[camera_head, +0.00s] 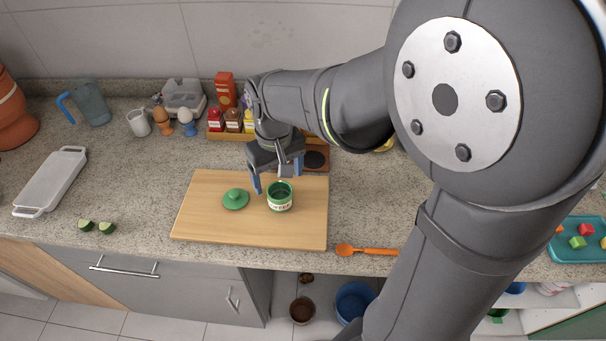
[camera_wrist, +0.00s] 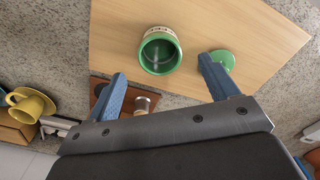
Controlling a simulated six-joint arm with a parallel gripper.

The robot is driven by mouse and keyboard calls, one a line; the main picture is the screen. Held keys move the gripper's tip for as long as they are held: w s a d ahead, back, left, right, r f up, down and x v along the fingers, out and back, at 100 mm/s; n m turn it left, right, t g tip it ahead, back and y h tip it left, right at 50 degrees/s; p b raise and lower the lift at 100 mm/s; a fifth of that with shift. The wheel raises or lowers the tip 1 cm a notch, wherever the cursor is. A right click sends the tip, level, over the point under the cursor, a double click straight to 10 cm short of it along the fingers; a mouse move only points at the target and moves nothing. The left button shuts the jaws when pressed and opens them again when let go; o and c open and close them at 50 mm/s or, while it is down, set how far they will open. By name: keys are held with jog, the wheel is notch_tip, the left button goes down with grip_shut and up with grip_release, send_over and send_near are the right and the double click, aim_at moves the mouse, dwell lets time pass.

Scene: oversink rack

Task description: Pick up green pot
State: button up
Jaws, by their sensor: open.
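The green pot (camera_head: 279,197) stands upright and open on the wooden cutting board, with a pale lettered band around its side. Its green interior shows in the wrist view (camera_wrist: 160,51). A green lid (camera_head: 236,199) with a knob lies on the board to the pot's left; part of it shows in the wrist view (camera_wrist: 224,58) behind a finger. My gripper (camera_head: 278,182) is open and empty, its blue fingers above the board near the pot's back side. In the wrist view the pot lies beyond the gap between the fingertips (camera_wrist: 161,68), apart from both.
The cutting board (camera_head: 205,222) has free room around the pot. Behind it are a condiment tray (camera_head: 228,136), egg cups (camera_head: 187,121) and a dark coaster-like square (camera_head: 315,159). An orange spoon (camera_head: 365,250) lies at the front edge. Cut green pieces (camera_head: 96,226) lie left.

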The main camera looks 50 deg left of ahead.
aim_at(280, 195)
notch_tip(280, 195, down, 8)
jog(key=shift+d+r, duration=0.1)
jog(key=shift+r, duration=0.15)
jog(key=shift+c, duration=0.2)
jog(key=c, duration=1.1)
